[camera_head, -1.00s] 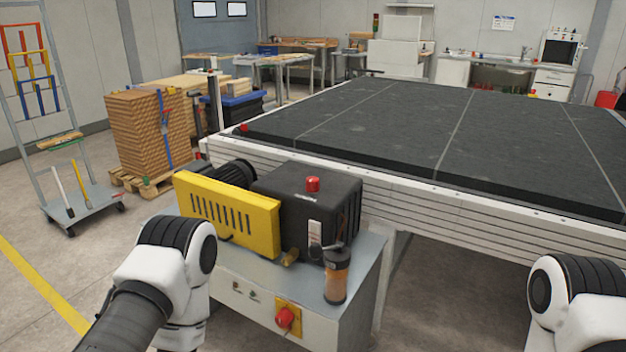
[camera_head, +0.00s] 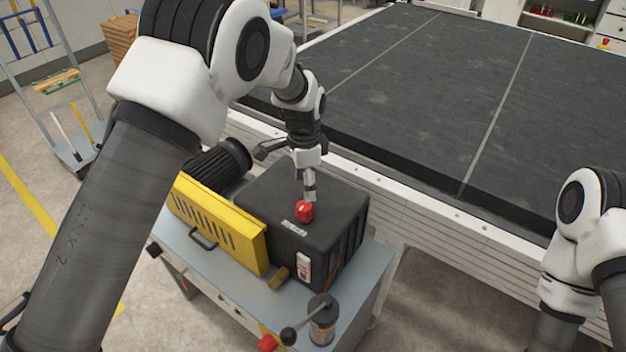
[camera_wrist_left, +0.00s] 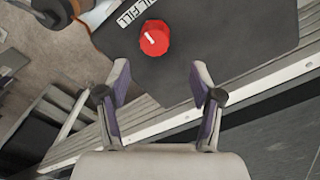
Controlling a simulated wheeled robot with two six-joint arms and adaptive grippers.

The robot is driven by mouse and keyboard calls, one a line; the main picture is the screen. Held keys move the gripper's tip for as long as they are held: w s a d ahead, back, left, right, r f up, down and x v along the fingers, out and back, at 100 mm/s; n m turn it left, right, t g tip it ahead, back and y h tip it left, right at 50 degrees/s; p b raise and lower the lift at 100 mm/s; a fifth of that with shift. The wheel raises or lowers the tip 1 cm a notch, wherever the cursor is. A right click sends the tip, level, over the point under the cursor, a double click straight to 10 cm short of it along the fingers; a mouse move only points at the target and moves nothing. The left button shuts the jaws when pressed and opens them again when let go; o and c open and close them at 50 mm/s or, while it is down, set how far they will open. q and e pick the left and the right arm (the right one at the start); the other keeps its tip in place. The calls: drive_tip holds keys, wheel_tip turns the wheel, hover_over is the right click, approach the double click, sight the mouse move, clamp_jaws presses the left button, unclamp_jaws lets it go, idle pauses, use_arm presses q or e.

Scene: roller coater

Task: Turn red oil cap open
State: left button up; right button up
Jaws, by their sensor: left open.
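The red oil cap (camera_head: 304,211) sits on top of the black pump housing (camera_head: 262,208) in the head view. In the left wrist view the red cap (camera_wrist_left: 155,38) shows a white mark on its top, next to an oil-fill label (camera_wrist_left: 137,10). My left gripper (camera_head: 308,190) is above the housing, close to the cap. In the left wrist view my left gripper (camera_wrist_left: 158,82) is open and empty, and the cap lies beyond the fingertips, not between them. My right gripper is out of view; only part of my right arm shows at the right.
A yellow guard (camera_head: 218,222) and a dark ribbed motor (camera_head: 220,160) stand left of the housing. A glass container with a black lever (camera_head: 322,318) is in front. The large dark-topped table (camera_head: 430,95) lies behind, its pale metal edge close to the housing.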

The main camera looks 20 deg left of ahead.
sight(304, 206)
use_arm(q)
drive_tip(key=f, duration=0.1)
drive_tip(key=s+f+p, duration=0.1)
drive_tip(key=f, duration=0.1)
drive_tip(key=shift+s+a+f, duration=0.1)
drive_tip(key=shift+s+f, duration=0.15)
drive_tip(key=shift+f, duration=0.1)
drive_tip(key=f, duration=0.2)
drive_tip(key=f+p, duration=0.1)
drive_tip(key=f, duration=0.1)
drive_tip(key=shift+w, duration=0.4)
drive_tip(key=shift+s+r, duration=0.1)
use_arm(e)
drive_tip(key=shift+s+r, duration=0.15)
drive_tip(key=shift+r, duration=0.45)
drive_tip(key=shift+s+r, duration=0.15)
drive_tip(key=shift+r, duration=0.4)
use_arm(q)
drive_tip(key=shift+s+r, duration=0.1)
drive_tip(key=shift+c, duration=1.4)
drive_tip(key=c, duration=0.9)
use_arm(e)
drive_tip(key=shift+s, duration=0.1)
